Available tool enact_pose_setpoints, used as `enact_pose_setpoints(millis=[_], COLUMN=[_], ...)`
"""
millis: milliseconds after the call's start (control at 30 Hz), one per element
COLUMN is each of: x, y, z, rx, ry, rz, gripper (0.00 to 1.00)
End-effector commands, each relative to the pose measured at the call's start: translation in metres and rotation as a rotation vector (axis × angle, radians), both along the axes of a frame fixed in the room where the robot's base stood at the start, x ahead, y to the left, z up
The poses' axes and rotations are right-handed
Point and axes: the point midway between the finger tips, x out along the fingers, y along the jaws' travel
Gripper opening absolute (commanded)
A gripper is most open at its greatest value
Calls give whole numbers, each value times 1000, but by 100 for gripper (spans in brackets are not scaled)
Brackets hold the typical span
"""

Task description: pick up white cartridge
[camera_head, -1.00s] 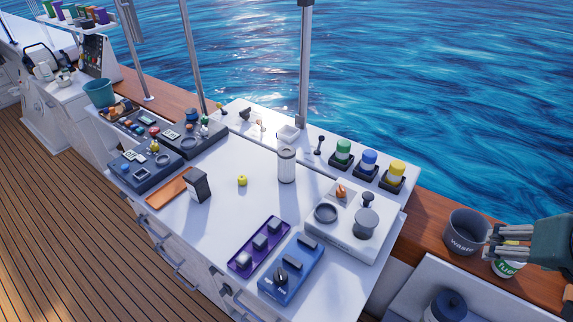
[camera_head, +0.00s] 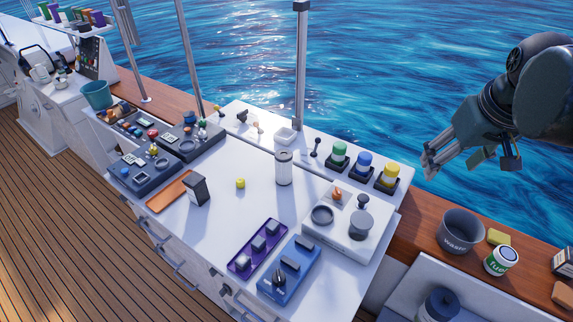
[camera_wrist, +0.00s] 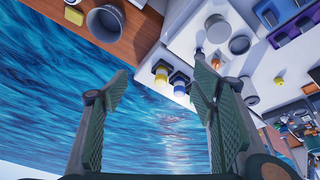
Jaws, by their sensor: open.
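The white cartridge (camera_head: 284,167), an upright white cylinder with a dark top, stands on the white worktop (camera_head: 215,235) near its middle. In the wrist view a pale cylinder (camera_wrist: 247,90) right of my fingers looks like the same cartridge, partly blocked by the right finger. My gripper (camera_head: 430,168) is held in the air at the right, over the water side and well apart from the cartridge. In the wrist view its two fingers (camera_wrist: 160,78) are spread wide with nothing between them.
A metal post (camera_head: 299,70) rises behind the cartridge. A grey unit (camera_head: 345,228), blue box (camera_head: 291,270) and purple tray (camera_head: 257,248) are to the right and front. The waste bin (camera_head: 460,232) is far right.

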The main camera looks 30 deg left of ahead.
Motion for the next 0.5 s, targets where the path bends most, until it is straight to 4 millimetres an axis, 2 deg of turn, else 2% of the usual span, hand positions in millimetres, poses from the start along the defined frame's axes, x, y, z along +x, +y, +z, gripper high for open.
enact_pose_setpoints(millis=[33, 500], x=[6, 49], y=[12, 118], z=[3, 5], rx=[-7, -70], ry=[8, 75], rz=[24, 236], gripper=[58, 58])
